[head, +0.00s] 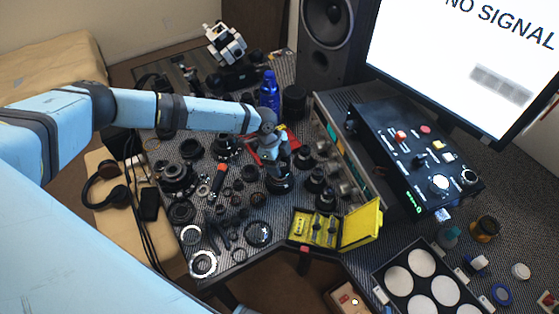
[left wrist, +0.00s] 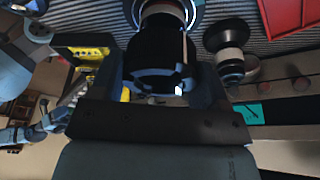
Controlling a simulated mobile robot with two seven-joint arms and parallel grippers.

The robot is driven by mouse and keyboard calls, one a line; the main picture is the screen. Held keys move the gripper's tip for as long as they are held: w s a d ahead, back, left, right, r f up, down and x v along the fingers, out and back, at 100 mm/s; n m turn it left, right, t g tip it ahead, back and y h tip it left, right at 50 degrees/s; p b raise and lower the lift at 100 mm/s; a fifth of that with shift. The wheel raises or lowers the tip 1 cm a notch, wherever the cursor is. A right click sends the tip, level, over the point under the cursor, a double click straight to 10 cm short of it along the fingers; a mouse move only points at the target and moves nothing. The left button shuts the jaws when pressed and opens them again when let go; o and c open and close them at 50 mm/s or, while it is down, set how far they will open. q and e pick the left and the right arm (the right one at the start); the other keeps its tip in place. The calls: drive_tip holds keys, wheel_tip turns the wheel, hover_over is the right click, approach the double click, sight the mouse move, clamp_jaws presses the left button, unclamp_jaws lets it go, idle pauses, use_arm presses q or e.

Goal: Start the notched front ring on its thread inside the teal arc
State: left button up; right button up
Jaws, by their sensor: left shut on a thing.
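My left gripper (head: 278,165) points down over a dark lens body (head: 280,183) standing on the mat. In the left wrist view, the left gripper (left wrist: 158,88) has its two fingers on either side of a black notched ring (left wrist: 155,62) and is shut on it. Light gaps show along the ring's near edge. Beyond the ring is the lens body (left wrist: 165,12), with a pale bright band around it. I cannot tell whether the ring touches its thread. I cannot make out the teal arc there. My right gripper is not in view.
Several dark lens parts crowd the ribbed mat (head: 215,250) around the lens. An open yellow case (head: 318,228) stands in front to the right. A red tray (head: 292,134) and a blue bottle (head: 269,90) are behind. A black control box (head: 410,155) stands at right.

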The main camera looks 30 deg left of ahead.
use_arm(q)
drive_tip(key=shift+f+b, duration=0.85)
drive_tip(key=shift+f, duration=0.85)
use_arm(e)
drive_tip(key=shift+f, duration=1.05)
use_arm(q)
drive_tip(key=shift+f, duration=0.25)
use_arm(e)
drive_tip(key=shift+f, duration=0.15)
use_arm(q)
drive_tip(key=shift+f, duration=0.15)
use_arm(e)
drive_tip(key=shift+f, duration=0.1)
use_arm(q)
drive_tip(key=shift+r, duration=0.25)
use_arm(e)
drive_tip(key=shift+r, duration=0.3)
use_arm(q)
drive_tip(key=shift+f, duration=0.45)
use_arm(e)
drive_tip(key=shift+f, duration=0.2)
use_arm(q)
drive_tip(key=o, duration=1)
